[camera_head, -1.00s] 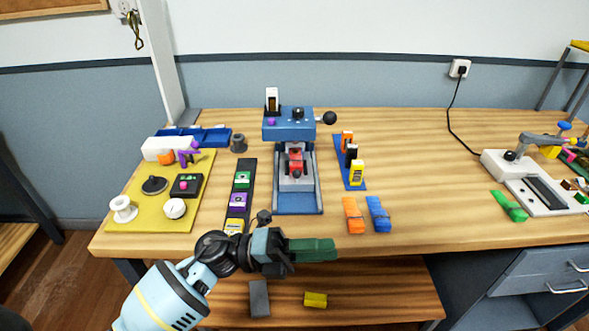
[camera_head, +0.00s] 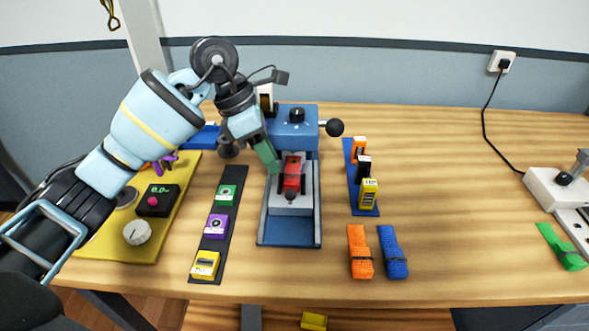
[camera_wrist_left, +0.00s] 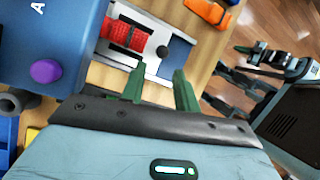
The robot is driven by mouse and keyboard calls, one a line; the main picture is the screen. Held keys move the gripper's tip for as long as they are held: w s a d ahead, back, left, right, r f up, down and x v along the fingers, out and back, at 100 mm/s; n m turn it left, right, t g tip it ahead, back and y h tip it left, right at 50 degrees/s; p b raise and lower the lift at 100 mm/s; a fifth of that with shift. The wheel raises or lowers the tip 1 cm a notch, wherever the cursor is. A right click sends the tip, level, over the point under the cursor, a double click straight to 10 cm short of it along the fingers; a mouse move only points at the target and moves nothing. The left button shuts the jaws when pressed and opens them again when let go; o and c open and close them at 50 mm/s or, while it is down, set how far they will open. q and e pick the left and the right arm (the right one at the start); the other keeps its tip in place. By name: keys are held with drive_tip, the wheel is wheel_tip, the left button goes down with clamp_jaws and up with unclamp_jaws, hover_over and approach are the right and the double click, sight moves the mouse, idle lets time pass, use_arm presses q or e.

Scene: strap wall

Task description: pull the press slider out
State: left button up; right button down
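The blue press (camera_head: 297,128) stands on the table with a black ball on its right side. Its pale slider (camera_head: 288,211) lies in the blue base below the head and carries a red strap roll (camera_head: 292,172). In the left wrist view the red roll (camera_wrist_left: 128,37) sits near a small dark knob (camera_wrist_left: 162,51) at the slider's front. My left gripper (camera_head: 270,160) reaches down just left of the roll. In the left wrist view its green fingers (camera_wrist_left: 160,88) are apart, with nothing held between them; the knob is just beyond the tips.
A dark strip with green, purple and yellow blocks (camera_head: 217,225) lies left of the press. A blue rack (camera_head: 362,178) stands to the right. Orange (camera_head: 360,252) and blue (camera_head: 392,252) straps lie at the front right. The table right of them is largely clear.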

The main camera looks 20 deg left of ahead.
sight(287, 191)
use_arm(q)
drive_tip(key=x, duration=0.7)
drive_tip(key=shift+s+d+f, duration=0.15)
drive_tip(key=shift+s+f, duration=0.1)
drive_tip(key=shift+f, duration=0.05)
use_arm(e)
drive_tip(key=shift+s+f, duration=0.25)
drive_tip(key=shift+s, duration=0.8)
use_arm(q)
clamp_jaws()
use_arm(e)
drive_tip(key=shift+s, duration=0.1)
